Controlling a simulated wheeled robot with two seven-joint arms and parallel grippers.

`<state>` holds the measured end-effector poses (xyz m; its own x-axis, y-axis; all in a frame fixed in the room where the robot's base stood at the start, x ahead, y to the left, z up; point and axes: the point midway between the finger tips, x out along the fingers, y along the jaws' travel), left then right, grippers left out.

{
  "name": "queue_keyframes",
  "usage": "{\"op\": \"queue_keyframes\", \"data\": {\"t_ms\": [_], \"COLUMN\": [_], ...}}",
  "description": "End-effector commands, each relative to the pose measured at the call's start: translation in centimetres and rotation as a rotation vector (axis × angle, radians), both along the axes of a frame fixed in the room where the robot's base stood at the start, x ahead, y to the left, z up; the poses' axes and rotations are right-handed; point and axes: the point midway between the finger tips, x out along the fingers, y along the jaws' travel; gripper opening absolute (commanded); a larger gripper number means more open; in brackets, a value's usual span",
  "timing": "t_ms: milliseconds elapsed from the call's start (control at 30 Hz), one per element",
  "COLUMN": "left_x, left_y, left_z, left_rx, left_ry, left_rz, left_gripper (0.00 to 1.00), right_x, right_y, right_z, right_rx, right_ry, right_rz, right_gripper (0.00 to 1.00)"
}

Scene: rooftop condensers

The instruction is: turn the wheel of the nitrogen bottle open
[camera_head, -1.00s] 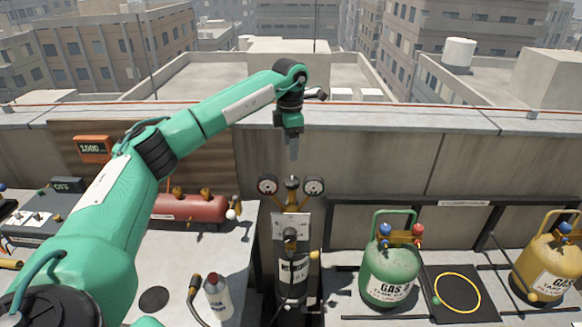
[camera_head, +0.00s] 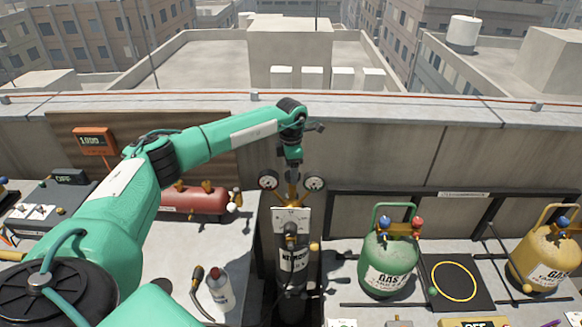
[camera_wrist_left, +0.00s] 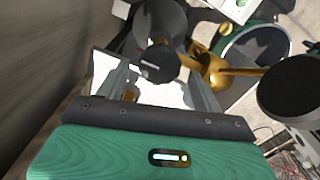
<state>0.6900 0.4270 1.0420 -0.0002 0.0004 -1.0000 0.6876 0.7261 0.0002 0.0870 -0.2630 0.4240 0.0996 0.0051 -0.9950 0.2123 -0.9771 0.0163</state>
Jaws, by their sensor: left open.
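The dark nitrogen bottle (camera_head: 293,262) stands at the bench's right side, with a white plate (camera_head: 278,222) at its neck. Two round gauges, left (camera_head: 268,180) and right (camera_head: 314,184), flank its brass fitting. My left gripper (camera_head: 292,175) points down between the gauges, above the fitting. In the left wrist view my left gripper (camera_wrist_left: 160,88) is open, with a dark knob-like part (camera_wrist_left: 157,62) between or just beyond its fingers. I cannot tell whether this is the wheel or whether the fingers touch it. Brass fittings (camera_wrist_left: 212,72) lie beside the right finger. My right gripper is not in view.
A green gas bottle (camera_head: 388,265) and a yellow one (camera_head: 545,258) stand to the right, with a black pad (camera_head: 440,272) between them. A red tank (camera_head: 190,200) and a white bottle (camera_head: 220,290) are on the left bench. A concrete wall (camera_head: 390,155) runs behind.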

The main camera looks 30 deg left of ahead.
Motion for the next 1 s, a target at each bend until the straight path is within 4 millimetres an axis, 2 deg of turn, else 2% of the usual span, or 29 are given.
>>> {"op": "queue_keyframes", "data": {"t_ms": [133, 400, 467, 633, 1000], "left_x": [0.0, 0.0, 0.0, 0.0, 0.0], "left_y": [0.0, 0.0, 0.0, 0.0, 0.0], "left_z": [-0.8, -1.0, -1.0, -1.0, -1.1], "left_rx": [0.000, 0.001, 0.001, 0.001, -0.001], "left_ry": [0.000, -0.001, -0.001, -0.001, -0.001], "left_rz": [-0.001, -0.001, -0.001, -0.001, 0.045], "left_gripper": [0.67, 0.67, 0.58, 0.24, 0.23], "right_x": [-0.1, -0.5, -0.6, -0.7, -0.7], "right_y": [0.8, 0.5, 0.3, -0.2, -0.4], "right_z": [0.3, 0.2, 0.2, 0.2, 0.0], "right_rx": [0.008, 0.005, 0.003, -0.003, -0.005], "right_ry": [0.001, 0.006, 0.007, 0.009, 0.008], "right_rz": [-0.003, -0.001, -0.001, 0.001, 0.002], "right_gripper": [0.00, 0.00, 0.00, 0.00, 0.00]}}
